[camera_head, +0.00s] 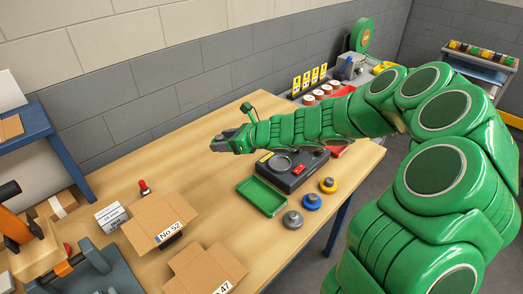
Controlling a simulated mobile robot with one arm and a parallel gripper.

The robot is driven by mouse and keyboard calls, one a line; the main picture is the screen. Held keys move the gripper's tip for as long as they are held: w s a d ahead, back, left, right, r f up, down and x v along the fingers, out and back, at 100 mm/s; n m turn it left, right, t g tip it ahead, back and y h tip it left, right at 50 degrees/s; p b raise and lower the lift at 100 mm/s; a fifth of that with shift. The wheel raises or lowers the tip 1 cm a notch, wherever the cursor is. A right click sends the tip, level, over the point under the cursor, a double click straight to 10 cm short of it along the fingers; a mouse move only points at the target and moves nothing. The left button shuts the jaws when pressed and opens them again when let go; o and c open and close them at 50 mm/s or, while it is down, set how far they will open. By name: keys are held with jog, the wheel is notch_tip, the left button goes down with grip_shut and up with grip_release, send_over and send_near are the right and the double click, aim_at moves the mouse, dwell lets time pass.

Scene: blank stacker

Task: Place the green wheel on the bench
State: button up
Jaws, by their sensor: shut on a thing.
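My gripper (219,144) is at the left end of my green arm, above the wooden bench (218,205), toward its back edge. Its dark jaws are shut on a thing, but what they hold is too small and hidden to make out. I cannot pick out a loose green wheel on the bench. A grey wheel (292,220), a blue wheel (312,202) and a yellow wheel (329,185) stand in a row near the front right edge.
An empty green tray (262,196) and a dark case (297,178) lie beside the wheels. Cardboard boxes (160,222) (207,271) and a white box (111,216) stand at left. Bare wood lies between them and the tray. A large green disc (361,36) stands at the back.

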jog(key=s+d+m+t+h, duration=0.2)
jog(key=d, duration=1.2)
jog(key=s+d+m+t+h, duration=0.1)
jog(key=s+d+m+t, duration=0.1)
jog(key=d, duration=1.2)
jog(key=s+d+m+t+h, duration=0.2)
jog(key=s+d+m, duration=0.1)
jog(key=d, duration=1.1)
jog(key=shift+s+d+r+t+h, duration=0.2)
jog(key=shift+s+r+t+h, duration=0.15)
jog(key=shift+s, duration=0.15)
send_over(358, 163)
jog(key=shift+s+a+f, duration=0.1)
jog(key=shift+s+f, duration=0.05)
jog(key=shift+f, duration=6.4)
